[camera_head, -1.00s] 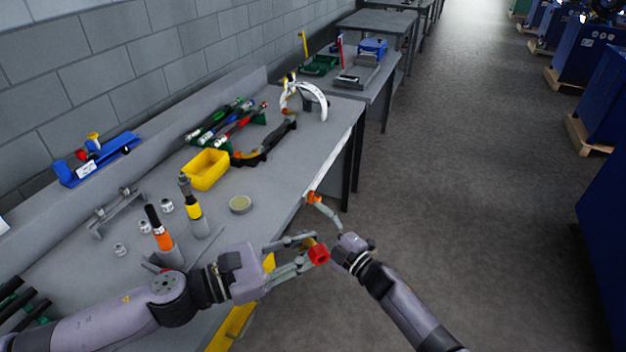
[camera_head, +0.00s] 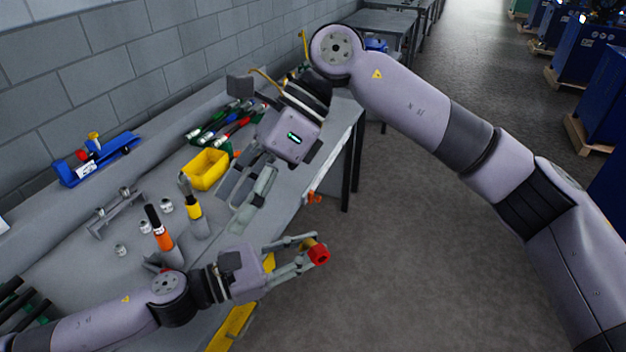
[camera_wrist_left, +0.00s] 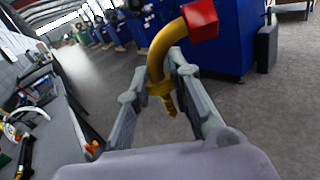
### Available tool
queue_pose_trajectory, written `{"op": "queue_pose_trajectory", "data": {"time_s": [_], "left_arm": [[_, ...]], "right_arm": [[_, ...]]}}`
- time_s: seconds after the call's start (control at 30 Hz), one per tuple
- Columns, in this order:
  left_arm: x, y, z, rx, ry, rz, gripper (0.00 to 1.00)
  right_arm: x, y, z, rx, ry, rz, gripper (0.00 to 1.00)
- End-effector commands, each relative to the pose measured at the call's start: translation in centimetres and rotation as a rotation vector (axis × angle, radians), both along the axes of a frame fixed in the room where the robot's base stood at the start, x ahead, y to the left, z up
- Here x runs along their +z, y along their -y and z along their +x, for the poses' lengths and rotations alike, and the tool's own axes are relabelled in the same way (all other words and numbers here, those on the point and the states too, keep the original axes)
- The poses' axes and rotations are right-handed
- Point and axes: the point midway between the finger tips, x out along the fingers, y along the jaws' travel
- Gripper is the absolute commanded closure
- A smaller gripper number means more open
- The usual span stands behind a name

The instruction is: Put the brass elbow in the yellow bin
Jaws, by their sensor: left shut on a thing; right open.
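The brass elbow (camera_head: 309,243), with a red end, is between the fingers of my left gripper (camera_head: 306,250). That gripper is shut on it, beyond the bench's front edge and over the floor. In the left wrist view the elbow (camera_wrist_left: 165,45) stands up from between the fingertips, its red end bent to the right. The yellow bin (camera_head: 200,178) sits on the bench, toward the wall, up and left of the held elbow. My right gripper (camera_head: 233,210) is open over the bench, just right of the bin, pointing down and left.
Orange-banded (camera_head: 162,238) and yellow-banded (camera_head: 194,209) tools stand upright left of the grippers. Small metal fittings (camera_head: 145,227), a blue holder (camera_head: 100,158) and green-and-red-handled tools (camera_head: 225,122) are further back.

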Motion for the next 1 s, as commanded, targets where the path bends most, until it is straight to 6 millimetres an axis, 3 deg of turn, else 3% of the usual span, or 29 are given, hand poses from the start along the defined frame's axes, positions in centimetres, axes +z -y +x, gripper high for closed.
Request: {"op": "queue_pose_trajectory", "data": {"time_s": [0.1, 0.3, 0.53, 0.67, 1.0], "left_arm": [[0.0, 0.0, 0.0, 0.000, 0.000, -0.001, 1.00], [0.0, 0.0, 0.0, 0.000, 0.000, -0.001, 1.00], [0.0, 0.0, 0.0, 0.000, 0.000, -0.001, 1.00], [0.0, 0.0, 0.0, 0.000, 0.000, -0.001, 1.00], [0.0, 0.0, 0.0, 0.000, 0.000, -0.001, 1.00]], "right_arm": [[0.4, 3.1, -0.3, 0.103, 0.223, -0.191, 0.35], [1.6, 7.6, 0.4, 0.198, 0.466, -0.447, 0.35], [2.1, 9.7, 0.8, 0.229, 0.555, -0.561, 0.35], [0.9, 9.7, 0.9, 0.229, 0.557, -0.565, 0.35], [-5.5, 9.7, 0.8, 0.230, 0.554, -0.561, 0.35]]}}
